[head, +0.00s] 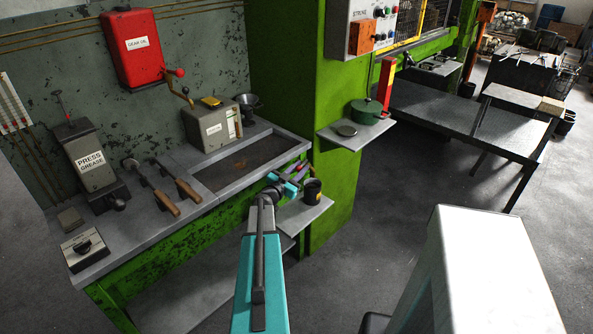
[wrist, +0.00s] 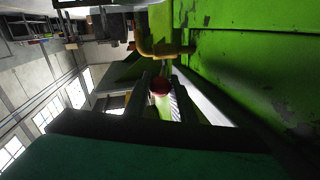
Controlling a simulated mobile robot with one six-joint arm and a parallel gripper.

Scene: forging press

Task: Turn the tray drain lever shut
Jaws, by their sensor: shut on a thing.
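The drain tray (head: 213,182) is a dark mesh-bottomed tray set into the right end of the bench top. My gripper (head: 300,170) is at the front right edge of the bench, just below the tray's corner. In the wrist view, my gripper (wrist: 162,100) is shut on the tray drain lever, whose round red end (wrist: 159,84) shows between the two fingers. A yellow bent pipe (wrist: 160,48) shows just beyond the lever, beside the green face. In the head view my gripper hides most of the lever, and its turn angle cannot be told.
A black cup (head: 312,191) stands on a low grey shelf (head: 300,215) right beside my gripper. The green press column (head: 330,205) rises close behind. A small shelf with a green pot (head: 366,112) is to the right. The floor in front is free.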

